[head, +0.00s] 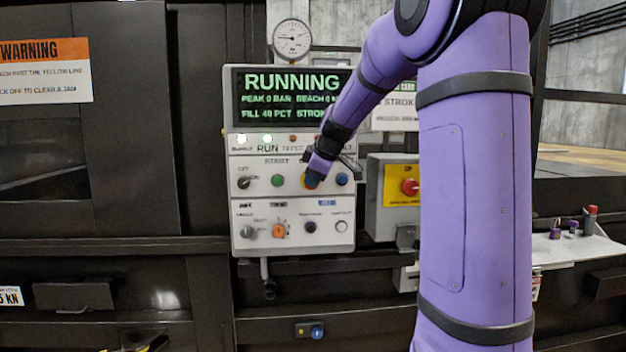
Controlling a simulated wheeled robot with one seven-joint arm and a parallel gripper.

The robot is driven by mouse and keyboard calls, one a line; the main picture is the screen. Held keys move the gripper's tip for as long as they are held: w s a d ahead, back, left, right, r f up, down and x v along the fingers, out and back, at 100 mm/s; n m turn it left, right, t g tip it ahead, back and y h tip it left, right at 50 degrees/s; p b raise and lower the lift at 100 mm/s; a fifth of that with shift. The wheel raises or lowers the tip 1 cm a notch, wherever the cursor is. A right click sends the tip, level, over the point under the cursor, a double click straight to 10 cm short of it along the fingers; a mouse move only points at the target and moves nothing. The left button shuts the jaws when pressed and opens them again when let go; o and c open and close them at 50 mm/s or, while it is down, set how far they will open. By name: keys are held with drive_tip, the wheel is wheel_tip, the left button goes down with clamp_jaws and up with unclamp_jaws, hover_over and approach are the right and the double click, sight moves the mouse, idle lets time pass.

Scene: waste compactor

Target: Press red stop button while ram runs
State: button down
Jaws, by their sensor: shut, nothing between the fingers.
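The control panel (240,215) is upright on the dark machine front, and its screen (292,98) reads RUNNING in green. In its button row are a green button (277,180) under START and a blue button (342,179). My gripper (312,181) is shut and empty, pointing at the panel between these two. It covers whatever sits there; only a bit of orange-yellow shows at its edge, and I cannot tell whether it touches. A red mushroom button (409,187) on a yellow plate (402,199) is on a separate grey box to the right, clear of my gripper.
An orange switch (279,231) and several knobs are in the panel's lower row. A pressure gauge (292,39) stands above it. A light shelf (575,252) with small items juts out at right. A warning sign (45,72) is at left. My arm blocks the right middle.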

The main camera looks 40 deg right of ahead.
drive_tip(key=shift+w+d, duration=0.55)
drive_tip(key=shift+w, duration=0.25)
